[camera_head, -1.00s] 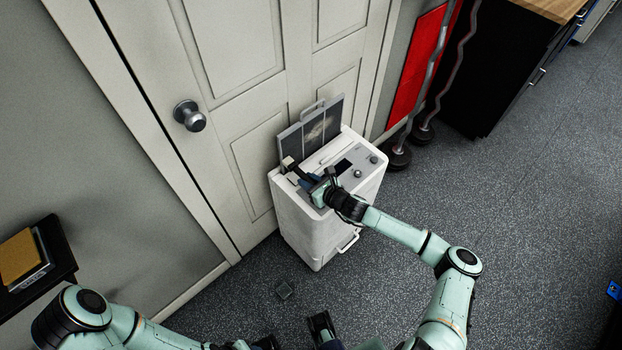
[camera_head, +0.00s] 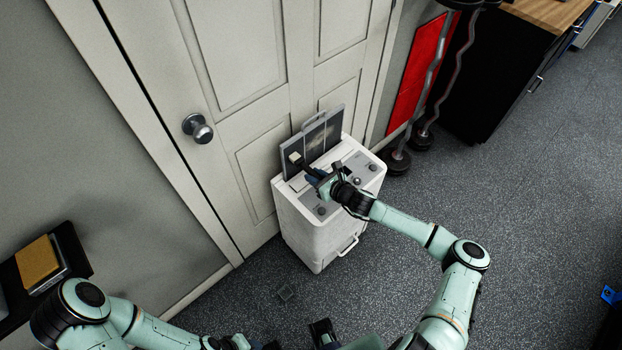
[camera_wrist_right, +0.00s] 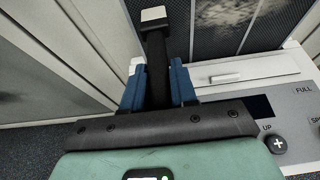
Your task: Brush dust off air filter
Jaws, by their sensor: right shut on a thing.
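The air filter (camera_head: 326,137) is a dark mesh panel with a light frame, standing upright at the back of the white purifier (camera_head: 310,236). Pale grey dust smears its middle. In the right wrist view the mesh (camera_wrist_right: 185,40) is at upper right. My right gripper (camera_head: 313,176) is shut on a brush (camera_head: 295,157) with a dark handle and off-white head. In the right wrist view the brush head (camera_wrist_right: 154,14) is by the filter's left edge, left of the dust; contact cannot be told. My left gripper (camera_head: 268,345) is mostly cut off at the bottom edge.
The purifier's top has knobs and a small display (camera_wrist_right: 258,106). A closed door (camera_head: 230,80) stands right behind it. Curled bars (camera_head: 408,130) and a dark cabinet (camera_head: 490,90) are to the right. A small shelf (camera_head: 70,250) is at left. Floor in front is mostly clear.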

